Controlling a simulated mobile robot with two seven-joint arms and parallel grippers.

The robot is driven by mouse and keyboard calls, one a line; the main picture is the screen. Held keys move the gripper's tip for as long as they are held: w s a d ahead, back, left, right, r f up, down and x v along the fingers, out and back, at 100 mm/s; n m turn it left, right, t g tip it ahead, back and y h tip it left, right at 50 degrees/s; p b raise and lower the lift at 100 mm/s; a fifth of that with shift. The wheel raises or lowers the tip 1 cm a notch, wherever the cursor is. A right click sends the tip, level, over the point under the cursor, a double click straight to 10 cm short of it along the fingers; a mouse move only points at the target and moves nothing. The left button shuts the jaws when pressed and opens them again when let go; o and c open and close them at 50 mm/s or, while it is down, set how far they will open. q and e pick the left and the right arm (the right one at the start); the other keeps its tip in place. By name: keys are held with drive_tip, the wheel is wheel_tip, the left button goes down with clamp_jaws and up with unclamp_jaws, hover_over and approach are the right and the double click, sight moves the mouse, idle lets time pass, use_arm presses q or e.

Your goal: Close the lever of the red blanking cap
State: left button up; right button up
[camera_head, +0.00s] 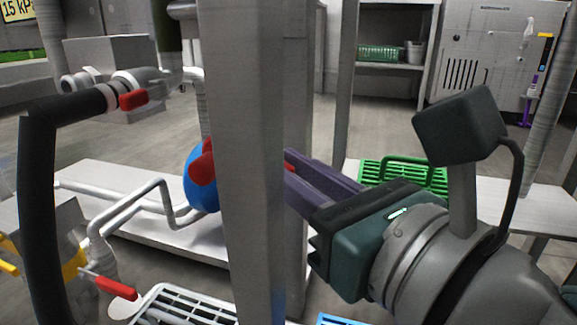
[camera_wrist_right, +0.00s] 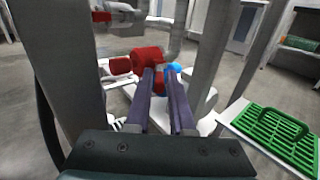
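In the head view a red part that looks like the blanking cap (camera_head: 203,166) shows beside a blue round body (camera_head: 196,190); a grey post hides the rest. In the right wrist view the red cap (camera_wrist_right: 146,61) is just beyond my right fingertips, with blue (camera_wrist_right: 174,67) at its right. A small red piece, perhaps its lever (camera_wrist_right: 158,80), shows between the tips; contact cannot be told. My right gripper (camera_wrist_right: 161,73) has its two purple fingers apart. In the head view those fingers (camera_head: 288,178) run behind the post. My left gripper is not in view.
The grey post (camera_head: 250,150) stands in front of the cap. A black hose (camera_head: 38,210) with a red-handled coupling (camera_head: 132,99) is at left. White bent pipes (camera_head: 130,210) run over a low white bench (camera_head: 100,180). A green crate (camera_head: 405,175) lies behind my right gripper.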

clamp_jaws()
drive_tip(key=shift+s, duration=0.1)
drive_tip(key=shift+s+a+m+t+h+p, duration=0.1)
drive_tip(key=shift+a+m+t+h+p, duration=0.15)
drive_tip(key=shift+m+t+h, duration=0.2)
drive_tip(key=shift+a+f+m+h, duration=0.1)
drive_tip(key=shift+m+h, duration=0.15)
drive_tip(key=shift+h, duration=0.3)
